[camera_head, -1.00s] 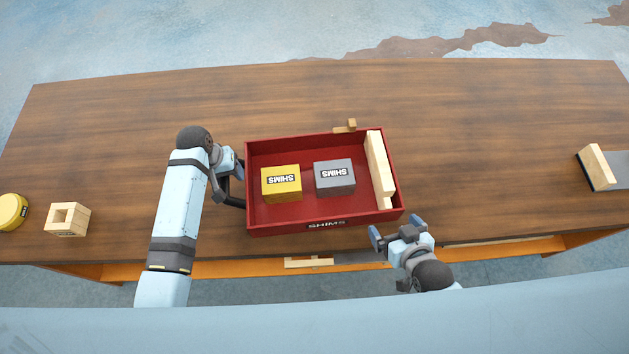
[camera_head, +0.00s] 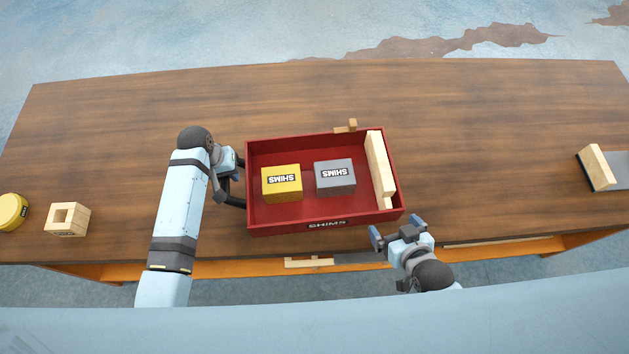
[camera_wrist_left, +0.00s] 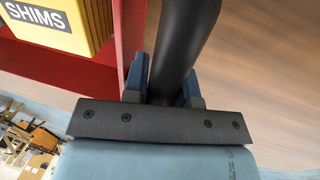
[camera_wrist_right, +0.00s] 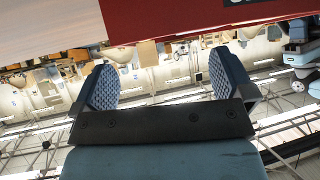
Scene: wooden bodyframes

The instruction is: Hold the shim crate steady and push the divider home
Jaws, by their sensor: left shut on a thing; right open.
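The red shim crate (camera_head: 325,226) stands on the wooden table with a SHIMS label on its near wall. The pale wooden divider (camera_head: 380,168) stands inside along the crate's right end, and its near end shows a step. My left gripper (camera_head: 240,172) is at the crate's left side, shut on the dark handle (camera_wrist_left: 182,45), as the left wrist view shows.
A yellow SHIMS box (camera_head: 283,190) and a grey SHIMS box (camera_head: 334,186) lie in the crate. A small wooden block (camera_head: 350,125) touches or nears its far wall. A wooden hollow block (camera_head: 68,219) and yellow tin (camera_head: 12,211) are left. A wood-faced block (camera_head: 596,167) is right.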

